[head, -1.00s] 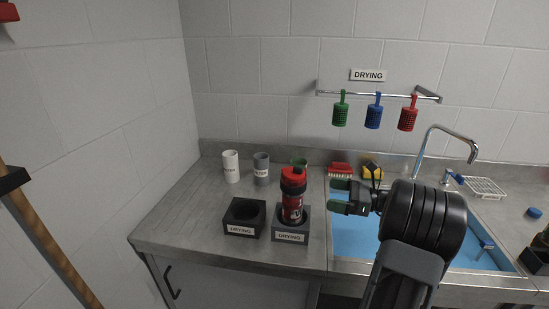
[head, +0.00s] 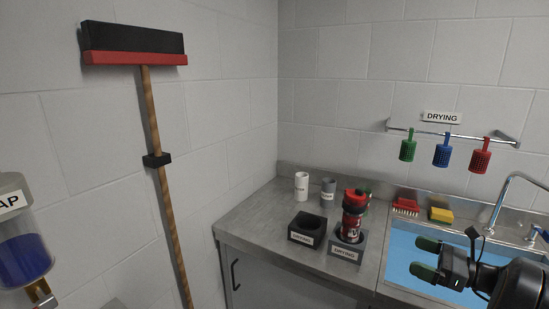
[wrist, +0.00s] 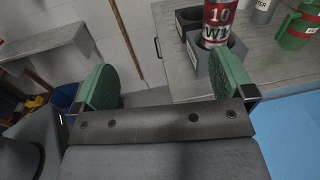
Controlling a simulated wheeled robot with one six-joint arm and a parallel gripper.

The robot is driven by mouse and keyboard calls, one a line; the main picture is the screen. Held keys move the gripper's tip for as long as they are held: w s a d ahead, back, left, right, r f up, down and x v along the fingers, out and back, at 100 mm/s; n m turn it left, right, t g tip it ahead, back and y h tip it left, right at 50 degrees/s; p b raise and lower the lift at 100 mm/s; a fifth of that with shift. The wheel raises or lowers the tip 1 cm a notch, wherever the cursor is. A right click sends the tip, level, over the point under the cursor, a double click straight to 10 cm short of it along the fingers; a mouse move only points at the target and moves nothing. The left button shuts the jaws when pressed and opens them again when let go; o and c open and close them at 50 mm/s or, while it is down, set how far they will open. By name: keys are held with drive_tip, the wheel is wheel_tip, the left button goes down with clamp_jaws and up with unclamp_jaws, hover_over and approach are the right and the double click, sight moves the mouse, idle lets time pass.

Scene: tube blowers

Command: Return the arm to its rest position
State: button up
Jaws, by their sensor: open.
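My gripper (head: 428,259) is at the lower right of the head view, over the blue sink basin. Its two green fingers stand apart, and nothing is between them. In the wrist view my gripper (wrist: 168,88) also shows open and empty. The lower part of this bottle (wrist: 217,20) also shows at the top of the wrist view.
An empty drying holder (head: 304,236), a white cup (head: 301,185) and a grey cup (head: 328,191) stand on the counter (head: 262,222). Green, blue and red baskets hang from a rail (head: 455,132). A squeegee (head: 135,45) and a soap dispenser (head: 22,245) are on the left wall.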

drive_tip(key=s+a+f+n+g+h, duration=0.8)
drive_tip(key=a+f+n+g, duration=0.1)
drive_tip(key=f+n, duration=0.2)
drive_tip(key=s+a+r+n+t+h, duration=0.1)
drive_tip(key=s+a+r+n+h, duration=0.2)
drive_tip(key=a+n, duration=0.3)
drive_tip(key=s+a+r+n+h, duration=0.3)
drive_tip(key=a+n, duration=0.3)
drive_tip(key=n, duration=0.2)
drive_tip(key=shift+s+a+r+t+p, duration=0.15)
drive_tip(key=shift+s+r+t+p, duration=0.05)
drive_tip(key=shift+r+t+p, duration=0.2)
